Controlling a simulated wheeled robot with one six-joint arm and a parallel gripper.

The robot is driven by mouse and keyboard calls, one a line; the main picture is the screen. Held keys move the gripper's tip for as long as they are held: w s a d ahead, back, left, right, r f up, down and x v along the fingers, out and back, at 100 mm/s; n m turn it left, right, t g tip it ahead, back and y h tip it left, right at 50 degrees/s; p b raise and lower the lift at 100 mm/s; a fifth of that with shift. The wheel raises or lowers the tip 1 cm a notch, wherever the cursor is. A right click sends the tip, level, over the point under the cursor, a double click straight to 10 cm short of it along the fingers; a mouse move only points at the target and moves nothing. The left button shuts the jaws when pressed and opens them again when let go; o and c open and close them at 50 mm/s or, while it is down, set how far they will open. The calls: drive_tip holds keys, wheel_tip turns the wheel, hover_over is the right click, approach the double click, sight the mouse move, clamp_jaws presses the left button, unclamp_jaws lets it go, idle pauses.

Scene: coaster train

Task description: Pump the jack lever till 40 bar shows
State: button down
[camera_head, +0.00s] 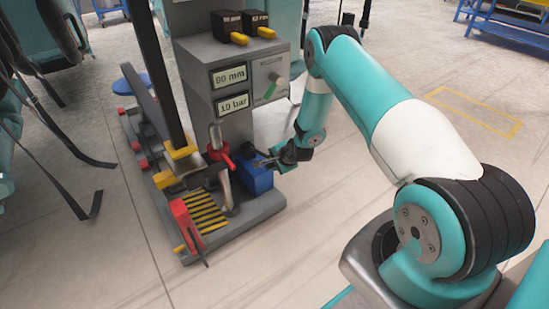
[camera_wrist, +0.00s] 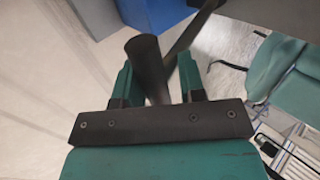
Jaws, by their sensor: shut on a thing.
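The grey jack stand (camera_head: 225,60) is at the centre of the head view. Its lower display (camera_head: 234,104) reads 10 bar. The upper display (camera_head: 230,77) seems to read 60 mm. A blue block (camera_head: 257,178) sits low on the stand's right side. My gripper (camera_head: 278,158) is beside and just above that block. In the wrist view, the dark jack lever (camera_wrist: 147,62) lies between the two teal fingers of my gripper (camera_wrist: 156,78), which is shut on it. The lever's grip is too small to make out in the head view.
A red valve handle (camera_head: 222,156) and a yellow-black striped plate (camera_head: 204,212) are left of the blue block. A control knob (camera_head: 272,78) with a green pointer is beside the displays. Teal seats with dark straps (camera_head: 85,200) stand at left.

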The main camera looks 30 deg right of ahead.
drive_tip(key=c, duration=0.8)
unclamp_jaws()
drive_tip(key=shift+f, duration=0.1)
drive_tip(key=shift+s+r, duration=0.15)
drive_tip(key=shift+r, duration=0.2)
drive_tip(key=p+v, duration=0.6)
drive_tip(key=v, duration=1)
drive_tip(key=shift+s+r, duration=0.25)
